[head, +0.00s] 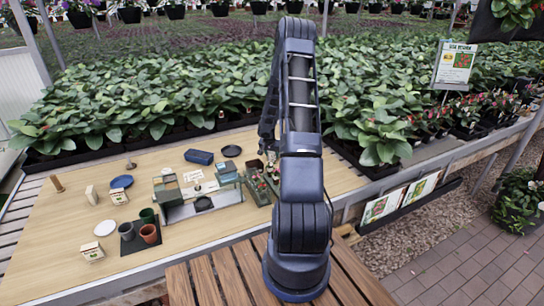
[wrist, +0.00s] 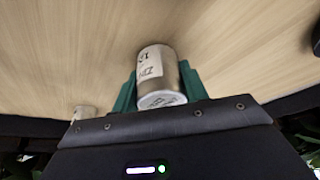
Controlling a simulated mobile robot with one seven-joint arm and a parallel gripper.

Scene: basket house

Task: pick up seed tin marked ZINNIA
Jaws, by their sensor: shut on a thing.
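A metal seed tin (wrist: 158,68) with a pale label stands between the two green fingers of my gripper (wrist: 158,90) in the wrist view. The fingers are shut on its sides. The label's lettering is turned and blurred, so I cannot confirm that it reads ZINNIA. In the head view my arm reaches over the back of the table. The gripper end is mostly hidden behind the arm there, and I cannot make out the held tin.
Another pale tin (wrist: 84,113) shows at lower left in the wrist view. Dense potted plants (head: 150,95) line the back edge.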

